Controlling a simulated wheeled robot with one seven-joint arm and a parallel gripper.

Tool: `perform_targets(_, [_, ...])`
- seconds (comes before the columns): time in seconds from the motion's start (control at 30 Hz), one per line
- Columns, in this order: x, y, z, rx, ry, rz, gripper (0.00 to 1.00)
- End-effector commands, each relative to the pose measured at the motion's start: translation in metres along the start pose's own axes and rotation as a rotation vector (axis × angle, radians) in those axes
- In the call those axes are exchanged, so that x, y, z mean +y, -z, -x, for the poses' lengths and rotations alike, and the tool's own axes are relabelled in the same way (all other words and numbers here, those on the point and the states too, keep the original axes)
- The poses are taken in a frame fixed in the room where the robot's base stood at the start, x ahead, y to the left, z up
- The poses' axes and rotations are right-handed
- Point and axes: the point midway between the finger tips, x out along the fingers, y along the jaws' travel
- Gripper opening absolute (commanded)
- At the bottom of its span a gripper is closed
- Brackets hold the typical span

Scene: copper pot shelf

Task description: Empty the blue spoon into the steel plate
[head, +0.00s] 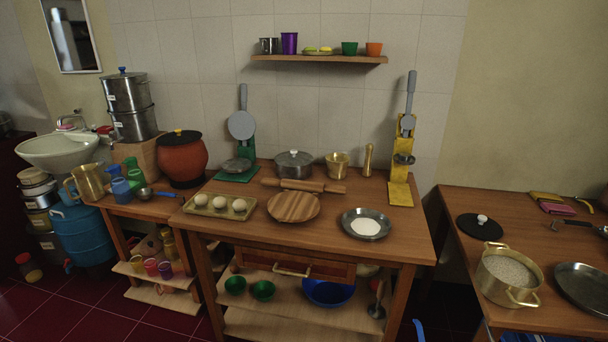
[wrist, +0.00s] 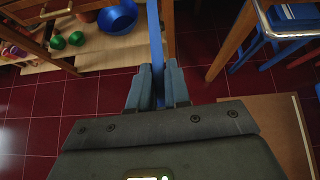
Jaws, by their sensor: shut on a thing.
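My gripper (wrist: 158,90) shows in the wrist view, shut on a long flat blue handle (wrist: 160,35), which I take to be the blue spoon's. The spoon's bowl and its contents are out of the wrist view. In the head view a blue piece (head: 418,329) shows at the bottom edge; I cannot tell whether it is the spoon. One steel plate (head: 345,219) holds something white, on the middle table. Another steel plate (head: 585,288) lies on the right table, with no clear contents. My gripper is not recognisable in the head view.
A brass pot (head: 510,291) of pale grains and a black lid (head: 479,227) are on the right table. A blue chair (wrist: 290,22) is at the wrist view's upper right.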

Motion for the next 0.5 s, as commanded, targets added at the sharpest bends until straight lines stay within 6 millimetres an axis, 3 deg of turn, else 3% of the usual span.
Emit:
perform_targets(0.2, [0.029, 0.017, 0.010, -0.003, -0.108, 0.079, 0.00])
perform_targets(0.5, [0.048, 0.021, 0.017, -0.006, -0.191, 0.133, 0.00])
